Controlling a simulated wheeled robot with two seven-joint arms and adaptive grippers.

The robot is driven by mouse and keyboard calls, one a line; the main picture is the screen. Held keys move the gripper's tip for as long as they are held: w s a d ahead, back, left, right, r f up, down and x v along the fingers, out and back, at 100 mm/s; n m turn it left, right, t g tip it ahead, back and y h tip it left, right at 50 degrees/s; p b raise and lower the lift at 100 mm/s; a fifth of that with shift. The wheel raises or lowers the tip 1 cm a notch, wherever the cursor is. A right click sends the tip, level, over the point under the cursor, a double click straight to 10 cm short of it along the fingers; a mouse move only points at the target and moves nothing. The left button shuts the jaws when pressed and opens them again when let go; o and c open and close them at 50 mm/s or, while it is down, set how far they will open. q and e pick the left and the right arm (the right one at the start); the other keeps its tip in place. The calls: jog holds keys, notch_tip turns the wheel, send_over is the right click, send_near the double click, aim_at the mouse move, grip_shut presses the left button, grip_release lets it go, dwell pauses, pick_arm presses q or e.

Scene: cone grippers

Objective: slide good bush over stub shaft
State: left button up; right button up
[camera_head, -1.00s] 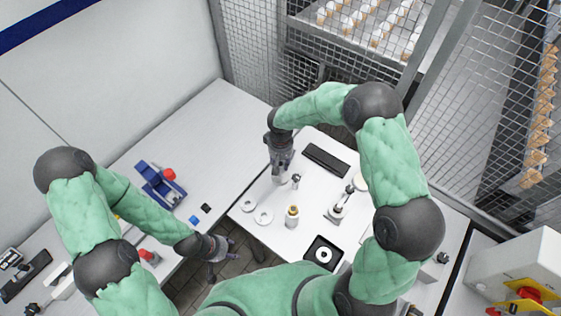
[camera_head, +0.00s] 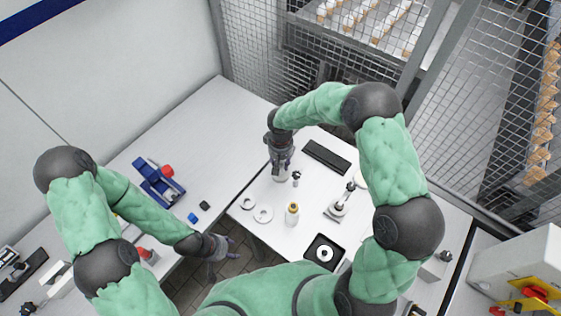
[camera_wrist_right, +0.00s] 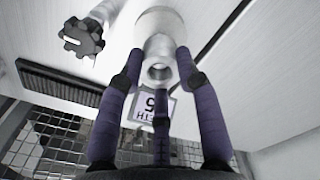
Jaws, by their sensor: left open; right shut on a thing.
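My right gripper (camera_head: 281,166) points down at the back left of the white table, its fingers shut on a pale metal cylindrical part (camera_head: 280,177). In the right wrist view the purple fingers close around this part (camera_wrist_right: 158,72); its near end is a ring with a round hole. A wider round pale body (camera_wrist_right: 158,22) sits beyond it in line. I cannot tell where bush and stub shaft meet. Two flat pale rings, one (camera_head: 247,203) and another (camera_head: 263,214), lie on the table in front. My left gripper (camera_head: 228,244) is open and empty, low at the left.
A small black knob (camera_head: 296,178) stands close right of the held part. A black bar (camera_head: 327,156), a metal fixture (camera_head: 338,210), a brass-topped bottle (camera_head: 292,214) and a black tray (camera_head: 312,250) with a pale ring share the table. A blue fixture (camera_head: 158,184) stands on the left bench.

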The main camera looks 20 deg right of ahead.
jog(key=shift+f+b, duration=1.15)
jog(key=shift+f, duration=0.25)
jog(key=o, duration=1.2)
jog(key=shift+o, duration=0.2)
jog(key=shift+r, duration=0.1)
notch_tip(320, 180, up, 12)
